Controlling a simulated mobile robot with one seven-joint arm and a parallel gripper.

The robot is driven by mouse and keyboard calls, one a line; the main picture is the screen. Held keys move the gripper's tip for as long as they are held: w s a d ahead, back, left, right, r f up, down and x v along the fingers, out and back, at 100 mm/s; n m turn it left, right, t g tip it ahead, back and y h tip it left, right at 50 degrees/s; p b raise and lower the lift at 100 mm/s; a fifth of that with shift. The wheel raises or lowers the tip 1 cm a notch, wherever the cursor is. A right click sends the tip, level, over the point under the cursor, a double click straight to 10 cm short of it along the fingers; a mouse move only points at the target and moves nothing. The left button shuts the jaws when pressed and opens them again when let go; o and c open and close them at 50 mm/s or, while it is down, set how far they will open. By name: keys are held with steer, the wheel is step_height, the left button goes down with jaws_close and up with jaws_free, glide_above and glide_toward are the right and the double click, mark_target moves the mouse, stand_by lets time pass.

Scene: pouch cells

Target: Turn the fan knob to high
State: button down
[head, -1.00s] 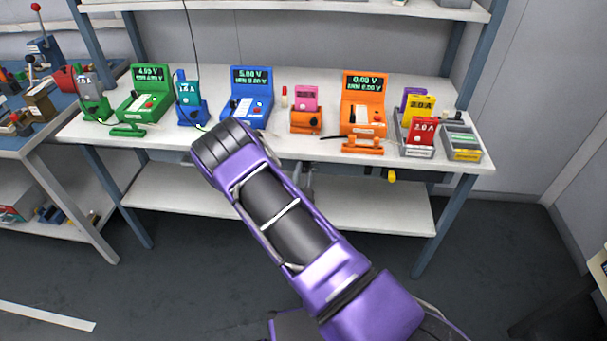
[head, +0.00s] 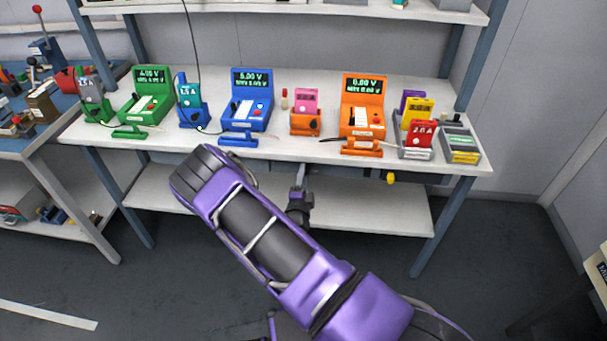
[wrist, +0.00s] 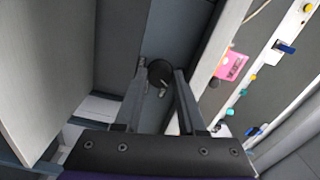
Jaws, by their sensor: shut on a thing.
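A round black knob (wrist: 160,72) with a small pale mark at its lower edge shows in the wrist view, on a grey surface. I take it to be the fan knob; no label is readable. My gripper (wrist: 163,76) has its two dark fingers closed in on the knob, one on each side, touching it. In the head view my gripper (head: 300,178) is small, just below the front edge of the bench, beyond my purple arm. The knob cannot be made out in the head view.
The white bench (head: 290,152) carries a green unit (head: 147,95), a blue unit (head: 248,98), an orange unit (head: 362,103) and several pouch cells in holders. A yellow knob-like part (head: 390,178) hangs under the bench edge. A lower shelf (head: 370,208) is bare.

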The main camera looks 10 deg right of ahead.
steer(key=shift+m+p, duration=2.7)
steer(key=shift+m, duration=11.9)
steer(key=shift+c, duration=2.4)
jaws_free()
steer(key=v, duration=1.7)
steer(key=shift+s, duration=0.2)
